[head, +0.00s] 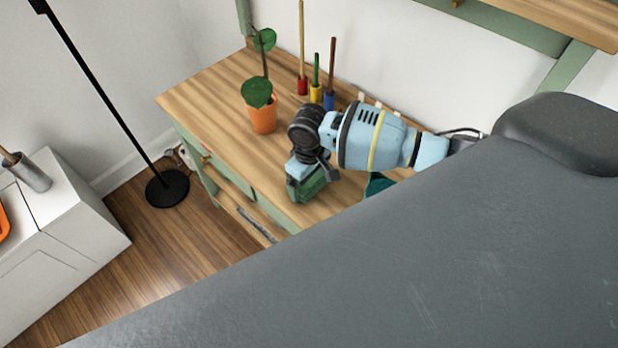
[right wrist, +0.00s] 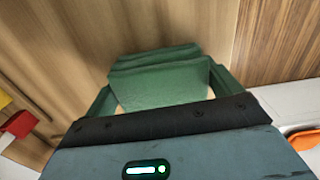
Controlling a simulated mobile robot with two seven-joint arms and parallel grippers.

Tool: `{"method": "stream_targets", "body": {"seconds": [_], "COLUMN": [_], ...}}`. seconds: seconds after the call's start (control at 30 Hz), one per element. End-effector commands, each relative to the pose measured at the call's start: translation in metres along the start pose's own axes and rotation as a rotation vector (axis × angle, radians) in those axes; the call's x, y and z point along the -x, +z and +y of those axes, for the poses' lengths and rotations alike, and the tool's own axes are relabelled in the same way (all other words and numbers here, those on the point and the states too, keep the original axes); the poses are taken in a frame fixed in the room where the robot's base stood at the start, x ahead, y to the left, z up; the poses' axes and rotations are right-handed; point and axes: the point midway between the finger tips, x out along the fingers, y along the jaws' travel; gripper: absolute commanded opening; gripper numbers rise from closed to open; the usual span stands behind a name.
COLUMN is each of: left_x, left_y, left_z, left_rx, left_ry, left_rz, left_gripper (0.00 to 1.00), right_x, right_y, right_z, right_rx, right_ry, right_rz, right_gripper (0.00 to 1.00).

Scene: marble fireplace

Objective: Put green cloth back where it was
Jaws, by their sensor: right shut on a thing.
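The green cloth (right wrist: 160,86) is a folded bundle between the fingers of my right gripper, as the right wrist view shows. In the head view, my right gripper (head: 304,180) points down near the front edge of the wooden desk (head: 205,90). It is shut on the cloth (head: 312,187), of which only a small green part shows there. I cannot tell whether the cloth touches the desktop. My left gripper is not in view.
An orange pot (head: 263,120) with a plant stands behind and left of the gripper. A teal thing (head: 378,185) is partly hidden under my arm. A black floor lamp (head: 167,188) stands left of the desk.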

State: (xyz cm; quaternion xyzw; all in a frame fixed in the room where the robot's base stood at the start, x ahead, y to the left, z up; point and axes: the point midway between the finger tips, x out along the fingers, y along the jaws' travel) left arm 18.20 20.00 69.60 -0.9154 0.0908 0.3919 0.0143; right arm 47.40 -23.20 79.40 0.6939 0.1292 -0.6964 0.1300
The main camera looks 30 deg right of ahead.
Motion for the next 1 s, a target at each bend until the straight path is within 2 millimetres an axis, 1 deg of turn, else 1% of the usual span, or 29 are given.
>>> {"method": "stream_targets", "body": {"seconds": [0.03, 0.1, 0.33, 0.47, 0.57, 0.8, 0.9, 1.0], "left_x": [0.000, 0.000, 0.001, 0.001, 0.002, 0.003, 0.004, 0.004], "left_y": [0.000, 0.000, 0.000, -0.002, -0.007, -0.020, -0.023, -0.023], "left_z": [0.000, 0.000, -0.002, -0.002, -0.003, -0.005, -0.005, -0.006], "left_rx": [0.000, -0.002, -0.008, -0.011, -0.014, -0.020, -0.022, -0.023], "left_ry": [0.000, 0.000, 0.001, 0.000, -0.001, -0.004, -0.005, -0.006], "left_rz": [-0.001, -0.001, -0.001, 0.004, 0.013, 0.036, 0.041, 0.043], "left_gripper": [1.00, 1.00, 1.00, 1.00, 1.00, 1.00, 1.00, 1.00], "right_x": [-0.001, -0.001, 0.000, 0.010, 0.026, 0.076, 0.093, 0.107], "right_y": [0.000, 0.000, 0.000, 0.000, -0.001, -0.002, -0.001, -0.001], "right_z": [0.000, 0.000, 0.000, 0.001, 0.001, 0.001, 0.000, 0.000], "right_rx": [0.000, 0.000, 0.000, -0.001, 0.000, 0.001, 0.000, -0.001], "right_ry": [-0.001, 0.000, 0.000, 0.002, 0.002, 0.003, 0.001, 0.001], "right_rz": [0.000, 0.000, 0.000, 0.001, 0.005, 0.007, 0.005, 0.003], "right_gripper": [0.93, 1.00, 1.00, 1.00, 1.00, 1.00, 1.00, 1.00]}}
